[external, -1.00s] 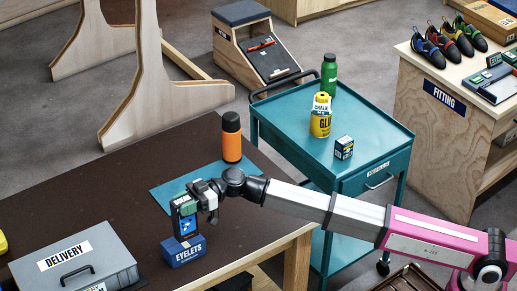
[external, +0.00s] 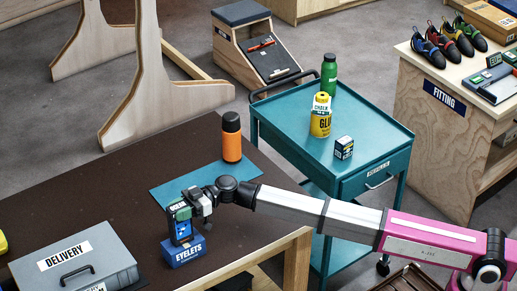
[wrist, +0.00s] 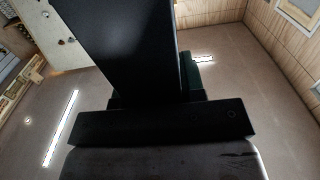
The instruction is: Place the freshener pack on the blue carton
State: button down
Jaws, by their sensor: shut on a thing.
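The freshener pack (external: 183,230) is a dark upright pack with a blue patch on its front. My gripper (external: 180,211) is shut on its upper part and holds it upright. The blue carton (external: 184,252), lettered EYELETS, lies on the dark table directly below the pack. The pack's lower end is at the carton's top; I cannot tell whether they touch. In the wrist view a dark slab, seemingly the pack (wrist: 130,45), rises from the jaws; the carton does not show there.
A grey DELIVERY case (external: 75,262) stands left of the carton. A teal cart (external: 283,128) with a chalk glue bottle, a green bottle and a small box stands to the right. The table's middle left is bare.

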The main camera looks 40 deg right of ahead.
jog(key=shift+f, duration=0.1)
jog(key=c, duration=0.7)
grip_release()
jog(key=shift+d, duration=0.15)
jog(key=d, duration=1.1)
jog(key=shift+d, duration=0.35)
